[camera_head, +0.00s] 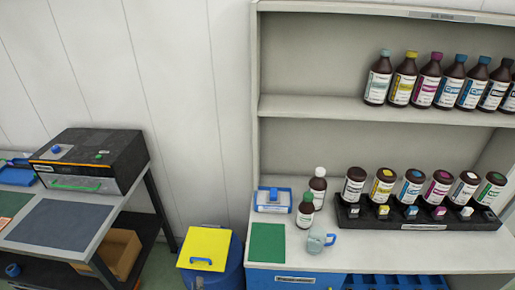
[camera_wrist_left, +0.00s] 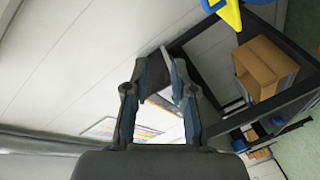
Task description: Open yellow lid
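The yellow lid (camera_head: 206,243) lies flat and shut on top of a blue bin (camera_head: 215,279), which stands on the floor between the left table and the shelf unit. A blue handle (camera_head: 201,261) sits near the lid's front edge. My left gripper (camera_wrist_left: 160,65) shows in the left wrist view with its fingers apart and nothing between them. A yellow and blue piece (camera_wrist_left: 231,14) is cut off at that view's top edge; I cannot tell whether it is the lid. I see neither gripper in the head view.
A side table (camera_head: 60,224) with a black-topped device (camera_head: 91,157) stands left of the bin, with a cardboard box (camera_head: 122,252) below. The shelf unit (camera_head: 390,107) to the right holds several ink bottles. The wall behind the bin is bare.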

